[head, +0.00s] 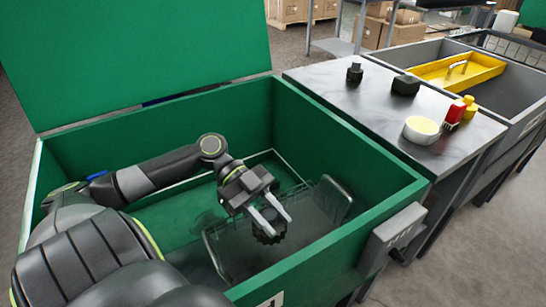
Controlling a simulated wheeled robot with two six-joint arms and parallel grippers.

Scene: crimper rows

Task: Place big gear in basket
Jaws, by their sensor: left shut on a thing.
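The big gear (268,239) is dark and toothed, and it shows just below my left fingertips. My left gripper (280,225) is shut on it, and the fingers cover part of it. The wire basket (337,200) is dark with raised end handles and sits inside the green bin. The gear and gripper are over the basket's middle in the picture. I cannot tell whether the gear touches the basket floor. My right gripper is not in view.
The green bin (365,215) has tall walls around the basket, and its lid (140,55) stands open. A yellow tray (440,76) lies beyond.

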